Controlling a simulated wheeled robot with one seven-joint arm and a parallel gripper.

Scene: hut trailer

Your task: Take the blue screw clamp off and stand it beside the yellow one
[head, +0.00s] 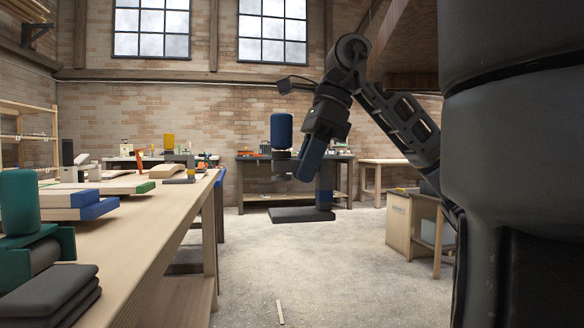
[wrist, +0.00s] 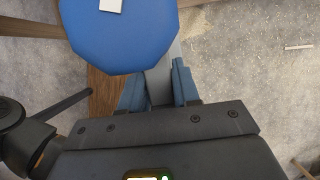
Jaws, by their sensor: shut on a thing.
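The blue screw clamp (head: 281,130) is in the air over the floor, right of the long bench. Its blue knob is on top and a flat dark foot is below. My gripper (head: 311,160) is shut on its upright bar, and hides part of it. In the wrist view the round blue knob (wrist: 122,38) fills the top. The grey bar (wrist: 158,84) runs between my two blue fingers (wrist: 158,92). The yellow screw clamp (head: 168,142) shows its knob upright towards the far end of the long bench; its lower part is small and hard to make out.
The long wooden bench (head: 150,235) runs along the left. It carries boards with blue (head: 98,209) and green ends, and a green clamp (head: 20,203) with dark pads in front. A dark workbench (head: 252,175) stands by the back wall. The floor (head: 330,275) is mostly clear.

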